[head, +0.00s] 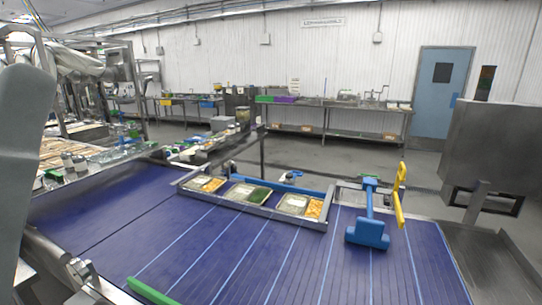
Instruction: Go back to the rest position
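Neither of my grippers shows in the head view. A smooth grey-green shape, which may be part of my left arm, fills the left edge, and no fingers show on it. Food trays stand in a row in a metal frame (258,206) across the blue conveyor belt (215,250). The left tray (205,184), the middle tray (247,194) and the right tray (300,206) each hold pale food beside orange or green food. A blue tool (368,232) with a wide block end and upright handle is right of the frame.
A yellow handled tool (399,196) stands right of the blue one. A green bar (152,291) lies at the front edge. A grey metal machine (490,150) stands at the right. The belt's front and left are largely clear. Steel tables (335,105) line the back wall.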

